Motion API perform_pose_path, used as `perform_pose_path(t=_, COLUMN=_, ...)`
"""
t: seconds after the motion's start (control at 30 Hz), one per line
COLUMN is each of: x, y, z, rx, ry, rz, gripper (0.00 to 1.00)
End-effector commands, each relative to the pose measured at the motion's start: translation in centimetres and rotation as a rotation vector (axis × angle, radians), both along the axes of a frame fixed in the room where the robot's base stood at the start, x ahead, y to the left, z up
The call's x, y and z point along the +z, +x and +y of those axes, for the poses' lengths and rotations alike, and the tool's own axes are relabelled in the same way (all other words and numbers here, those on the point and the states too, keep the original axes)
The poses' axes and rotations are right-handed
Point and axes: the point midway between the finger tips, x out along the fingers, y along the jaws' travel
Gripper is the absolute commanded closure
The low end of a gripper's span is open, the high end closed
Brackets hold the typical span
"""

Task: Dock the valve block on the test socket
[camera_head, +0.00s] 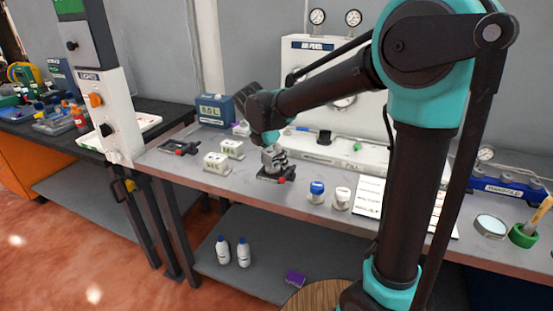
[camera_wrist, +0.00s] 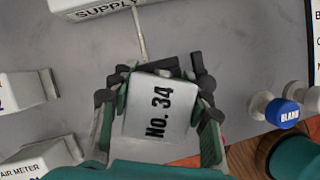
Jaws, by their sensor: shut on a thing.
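My gripper (camera_head: 272,150) points down over the bench and is shut on a pale grey block, which I take as the valve block. In the wrist view the block (camera_wrist: 158,112) is marked "No. 34" and sits between the two fingers of my gripper (camera_wrist: 162,100). In the head view a dark fixture with a red knob (camera_head: 288,178) is right under my gripper; it may be the test socket. My fingers hide most of the block there, so I cannot tell whether it touches or sits in the fixture. A similar dark fixture (camera_head: 180,147) stands farther left.
Two pale labelled boxes (camera_head: 216,162) stand left of my gripper. A blue-capped piece (camera_head: 317,191) and a white-capped piece (camera_head: 341,197) stand close at right. A box marked "SUPPLY" (camera_wrist: 95,9) lies beyond the block, with a thin line running from it. The white panel (camera_head: 330,75) stands behind.

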Motion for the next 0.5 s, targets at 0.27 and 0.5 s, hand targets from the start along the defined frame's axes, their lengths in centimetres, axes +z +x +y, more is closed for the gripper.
perform_pose_path(t=0.27, x=-0.3, y=0.03, z=0.0, rx=0.0, ry=0.0, rz=0.0, gripper=1.0)
perform_pose_path(t=0.5, x=-0.7, y=0.03, z=0.0, rx=0.0, ry=0.0, rz=0.0, gripper=1.0)
